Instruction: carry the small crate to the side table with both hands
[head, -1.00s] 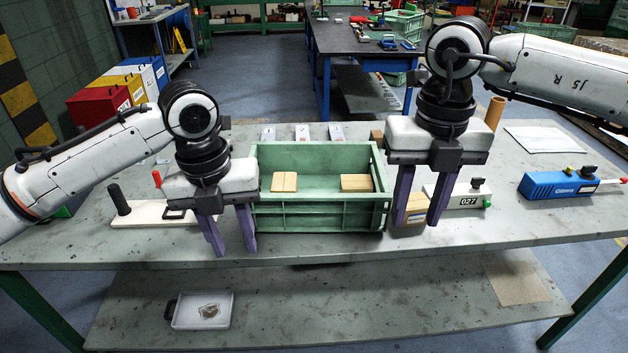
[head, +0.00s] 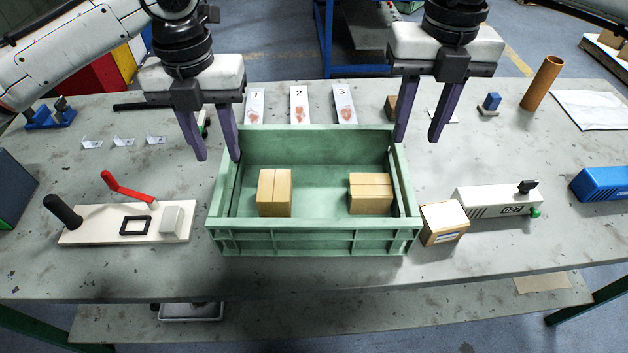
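The small green crate (head: 315,240) stands upright on the grey workbench, with two cardboard boxes (head: 274,192) (head: 370,193) inside. My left gripper (head: 217,158) is open at the crate's left wall, towards the back; one finger is outside the wall and the other overlaps it. My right gripper (head: 418,138) is open near the back right corner, one finger overlapping the right wall and the other outside. I cannot tell whether the fingers touch the crate or hang above it. I cannot tell which table is the side table.
A board with a red lever (head: 85,228) lies left of the crate. A small box (head: 443,222) stands close to its right, beside a white device (head: 492,203). Several sample plates (head: 299,105) lie behind it. A brown tube (head: 541,83) stands at the right back. The bench's front strip is clear.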

